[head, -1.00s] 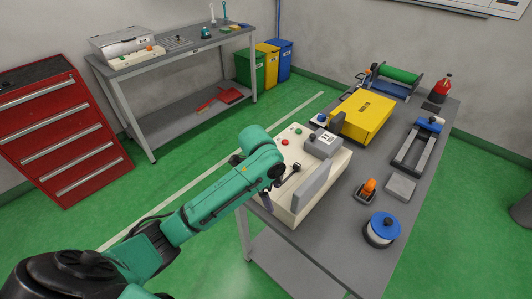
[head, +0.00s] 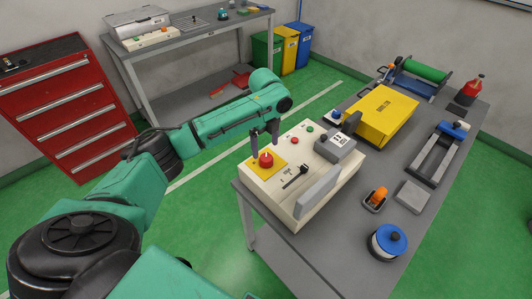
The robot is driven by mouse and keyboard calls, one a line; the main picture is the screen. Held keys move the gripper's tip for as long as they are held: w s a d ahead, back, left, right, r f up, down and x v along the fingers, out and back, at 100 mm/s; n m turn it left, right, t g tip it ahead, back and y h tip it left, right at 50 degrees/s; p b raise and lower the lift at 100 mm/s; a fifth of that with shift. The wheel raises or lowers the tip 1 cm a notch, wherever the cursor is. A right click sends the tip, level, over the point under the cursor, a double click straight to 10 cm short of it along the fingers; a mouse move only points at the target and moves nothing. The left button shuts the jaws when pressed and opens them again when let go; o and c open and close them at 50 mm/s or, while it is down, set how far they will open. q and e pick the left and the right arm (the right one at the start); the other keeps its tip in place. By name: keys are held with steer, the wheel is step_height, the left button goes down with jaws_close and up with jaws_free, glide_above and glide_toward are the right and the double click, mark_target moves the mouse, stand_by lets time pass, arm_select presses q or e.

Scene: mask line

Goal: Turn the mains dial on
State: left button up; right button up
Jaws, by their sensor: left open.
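A cream control box (head: 247,178) stands on the near left end of the grey bench. A red round knob (head: 266,160) sits on a yellow square plate on its top. A black handle (head: 296,175) with small dark marks beside it lies to the right of that plate. I cannot tell for certain which of the two is the mains dial. My left gripper (head: 263,149) points down with its dark fingers apart, at the far side of the red knob; contact is not clear. My right gripper is out of view.
Small red and green buttons (head: 309,129) and a grey block with a label (head: 335,141) are on the box, with a grey raised panel (head: 317,192) at its right. A yellow case (head: 385,115), an orange-handled item (head: 376,199) and a blue-topped spool (head: 388,241) stand on the bench.

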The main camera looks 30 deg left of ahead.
mark_target(266, 157)
arm_select(q)
steer(key=f, duration=0.5)
steer(key=shift+w+f+p, duration=0.25)
steer(key=shift+p, duration=0.05)
steer(key=shift+s+f, duration=0.1)
steer(key=shift+f, duration=0.1)
steer(key=c, duration=1.4)
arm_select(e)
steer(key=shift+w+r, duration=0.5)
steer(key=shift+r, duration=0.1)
